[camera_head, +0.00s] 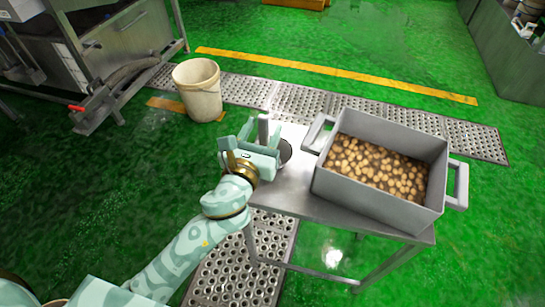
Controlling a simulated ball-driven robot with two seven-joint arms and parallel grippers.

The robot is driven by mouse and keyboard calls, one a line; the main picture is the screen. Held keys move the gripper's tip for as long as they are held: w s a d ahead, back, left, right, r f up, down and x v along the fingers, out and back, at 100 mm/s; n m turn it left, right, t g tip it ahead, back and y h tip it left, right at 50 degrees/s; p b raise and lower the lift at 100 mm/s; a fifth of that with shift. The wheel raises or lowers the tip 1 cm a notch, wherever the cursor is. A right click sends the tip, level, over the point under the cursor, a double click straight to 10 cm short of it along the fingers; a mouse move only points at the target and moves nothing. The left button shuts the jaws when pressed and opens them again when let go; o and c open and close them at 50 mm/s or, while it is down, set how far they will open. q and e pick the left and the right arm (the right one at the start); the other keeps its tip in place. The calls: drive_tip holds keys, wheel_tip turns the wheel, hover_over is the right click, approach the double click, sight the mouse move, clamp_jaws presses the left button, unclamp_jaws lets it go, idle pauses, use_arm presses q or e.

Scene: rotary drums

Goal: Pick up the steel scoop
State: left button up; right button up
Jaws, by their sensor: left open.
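The steel scoop (285,151) is at the left end of the metal table (295,195), mostly hidden behind my left gripper. Its dark round part shows just right of the gripper, and a grey upright piece that looks like its handle shows between the fingers. My left gripper (262,134) is open, with its fingers on either side of that upright piece. I cannot tell whether they touch it. My right gripper is not in view.
A grey crate (335,188) with side handles, holding many potatoes, stands on the table right of the scoop. A pale bucket (200,92) stands on the green floor behind left. Metal machinery (125,40) is at the upper left. Perforated drain plates (240,265) cross the floor.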

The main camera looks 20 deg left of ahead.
use_arm(q)
drive_tip(key=w, duration=0.3)
drive_tip(key=shift+w+f+b, duration=0.1)
drive_tip(key=shift+w+b, duration=0.25)
drive_tip(key=shift+w, duration=0.05)
clamp_jaws()
